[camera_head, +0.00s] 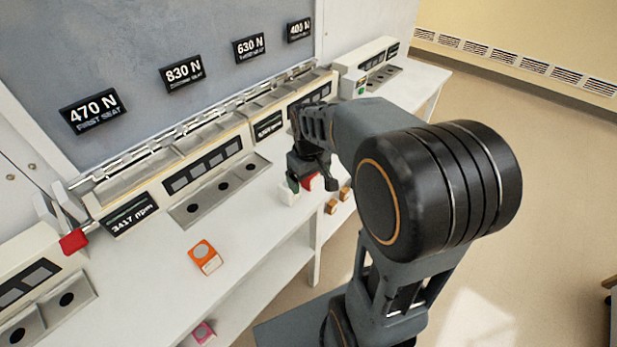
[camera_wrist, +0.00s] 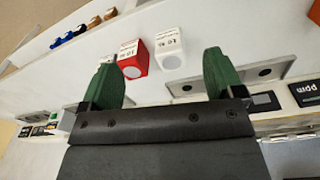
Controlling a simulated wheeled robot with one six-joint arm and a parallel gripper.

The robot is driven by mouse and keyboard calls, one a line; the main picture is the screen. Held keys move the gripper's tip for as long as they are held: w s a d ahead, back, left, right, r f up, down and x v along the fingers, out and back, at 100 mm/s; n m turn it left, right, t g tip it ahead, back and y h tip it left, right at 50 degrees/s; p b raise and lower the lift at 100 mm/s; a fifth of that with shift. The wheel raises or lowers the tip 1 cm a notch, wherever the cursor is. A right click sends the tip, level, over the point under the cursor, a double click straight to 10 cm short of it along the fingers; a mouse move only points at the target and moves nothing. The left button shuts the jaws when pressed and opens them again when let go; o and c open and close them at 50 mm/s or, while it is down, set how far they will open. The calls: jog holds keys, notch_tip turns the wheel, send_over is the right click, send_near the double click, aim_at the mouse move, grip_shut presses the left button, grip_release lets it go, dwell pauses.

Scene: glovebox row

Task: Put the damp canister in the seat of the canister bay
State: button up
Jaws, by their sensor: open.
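My gripper (camera_head: 308,172) is low over the bench; in the wrist view its green fingers (camera_wrist: 160,60) are apart. A white canister (camera_wrist: 168,50) and a red canister (camera_wrist: 132,64) stand side by side, seen between the fingers. I cannot tell whether they are between the jaws or just beyond them. In the head view the white canister (camera_head: 288,194) and red canister (camera_head: 311,182) are partly hidden by the gripper. An orange canister (camera_head: 205,257) stands alone on the bench. A plate with several round holes (camera_head: 200,211) lies along the bays. I cannot tell which canister is damp.
Brown blocks (camera_head: 331,206) sit near the bench's front edge. A pink block (camera_head: 203,332) is on a lower shelf. Signs such as 470 N (camera_head: 92,110) hang on the back wall. A red-tipped part (camera_head: 73,241) juts out at left. Bare bench surrounds the orange canister.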

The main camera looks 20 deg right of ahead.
jog(key=w+d+f+n, duration=0.1)
jog(key=w+n, duration=0.2)
jog(key=w+d+n, duration=0.2)
jog(key=w+n, duration=0.1)
jog(key=w+d+f+n+g, duration=0.1)
jog(key=w+n, duration=0.1)
jog(key=n, duration=0.1)
jog(key=shift+w+d+f, duration=0.15)
jog(key=shift+w+f, duration=0.2)
jog(key=shift+w, duration=0.05)
jog(key=w+n, duration=0.1)
jog(key=n, duration=0.1)
jog(key=w+r+n, duration=0.1)
jog(key=n, duration=0.1)
jog(key=w+d+n, duration=0.1)
jog(key=n, duration=0.2)
jog(key=shift+w+r, duration=0.2)
jog(key=shift+r, duration=0.2)
jog(key=n, duration=0.4)
notch_tip(320, 180, down, 7)
jog(key=shift+r+p, duration=0.2)
jog(key=shift+p, duration=0.3)
jog(key=shift+d+f+p, duration=0.15)
jog(key=shift+f+p, duration=0.65)
jog(key=shift+f, duration=2.55)
